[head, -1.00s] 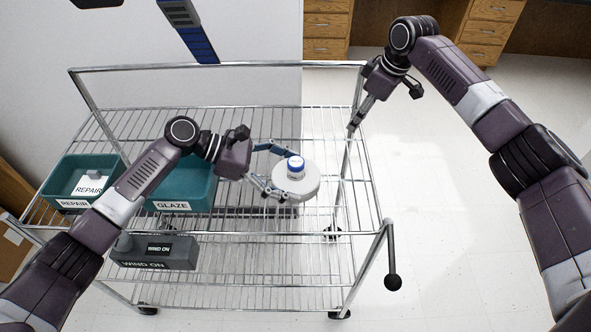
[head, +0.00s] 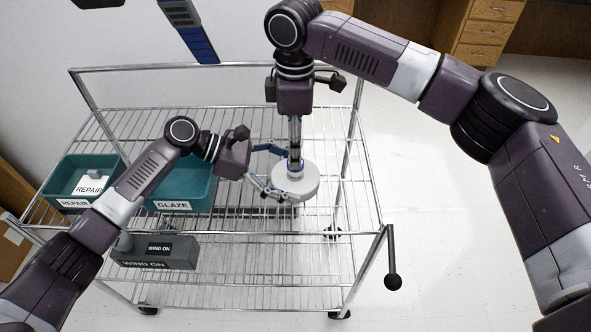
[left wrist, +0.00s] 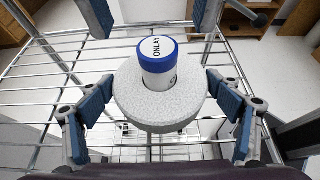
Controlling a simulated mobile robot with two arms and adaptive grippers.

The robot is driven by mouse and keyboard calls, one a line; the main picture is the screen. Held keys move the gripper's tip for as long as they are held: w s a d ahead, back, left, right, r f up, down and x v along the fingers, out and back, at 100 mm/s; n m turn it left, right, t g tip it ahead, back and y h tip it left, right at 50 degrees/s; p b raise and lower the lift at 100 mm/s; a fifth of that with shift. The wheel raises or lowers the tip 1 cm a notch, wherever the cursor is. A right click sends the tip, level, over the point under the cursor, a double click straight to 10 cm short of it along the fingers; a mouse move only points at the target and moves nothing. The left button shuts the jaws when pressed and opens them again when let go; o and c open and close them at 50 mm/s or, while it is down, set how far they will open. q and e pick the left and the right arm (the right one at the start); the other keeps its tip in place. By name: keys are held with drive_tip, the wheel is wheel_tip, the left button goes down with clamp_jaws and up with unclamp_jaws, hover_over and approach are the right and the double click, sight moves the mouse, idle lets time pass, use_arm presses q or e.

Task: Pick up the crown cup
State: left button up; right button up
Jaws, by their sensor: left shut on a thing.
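A small white cup with a blue lid reading ONLAY (left wrist: 157,60) stands upright in a round, pale speckled holder (left wrist: 132,108). No cup with a crown label can be read. My left gripper (head: 268,170) is shut on the holder (head: 308,190), its blue-padded fingers at the holder's sides, and holds it above the wire cart. My right gripper (head: 295,158) points down right over the cup and largely hides it in the head view. In the left wrist view its two fingers (left wrist: 152,18) stand apart above the cup, with a gap between them.
A wire cart (head: 335,120) stands in front of me. A grey WIND ON box (head: 153,264) sits lower. The floor at right is clear.

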wheel_tip(320, 180, down, 5)
drive_tip(key=shift+s+f, duration=0.15)
drive_tip(key=c, duration=1.2)
drive_tip(key=shift+r, duration=5.05)
